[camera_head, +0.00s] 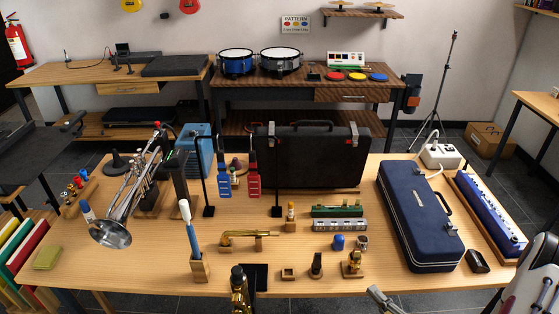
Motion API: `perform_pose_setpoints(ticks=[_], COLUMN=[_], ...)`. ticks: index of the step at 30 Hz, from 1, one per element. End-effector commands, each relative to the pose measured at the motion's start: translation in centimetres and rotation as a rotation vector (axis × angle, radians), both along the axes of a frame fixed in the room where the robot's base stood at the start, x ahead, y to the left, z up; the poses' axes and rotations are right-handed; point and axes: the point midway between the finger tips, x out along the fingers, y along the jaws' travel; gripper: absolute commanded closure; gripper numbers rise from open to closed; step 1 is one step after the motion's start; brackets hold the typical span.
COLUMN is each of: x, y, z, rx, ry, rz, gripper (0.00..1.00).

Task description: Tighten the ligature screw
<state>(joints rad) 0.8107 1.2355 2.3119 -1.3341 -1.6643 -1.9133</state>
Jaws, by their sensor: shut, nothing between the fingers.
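A gold-coloured fitting (353,262), which looks like a ligature, sits on a small wooden block right of the table's front middle. Its screw is too small to make out. A black mouthpiece (316,262) stands upright to its left. A black and gold instrument top (239,288) rises at the bottom edge, with its lower part cut off. My gripper (377,294) shows only as a grey tip at the bottom edge, below and right of the gold fitting and apart from it. It is shut and empty; the rest is out of frame.
A gold neck tube (245,235) lies behind the mouthpiece. A blue case (420,215) fills the right side, with a dark object (478,261) beside it. A silver trumpet (125,205) stands at left. The front-left tabletop is mostly clear.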

Motion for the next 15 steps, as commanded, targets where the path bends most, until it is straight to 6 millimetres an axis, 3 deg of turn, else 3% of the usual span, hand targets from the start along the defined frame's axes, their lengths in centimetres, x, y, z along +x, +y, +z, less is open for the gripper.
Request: perform_pose_setpoints(ticks=[15], x=[0.07], y=[-0.12], z=[0.25], rx=[-0.043], ry=[-0.034], rz=[-0.005], gripper=[1.0])
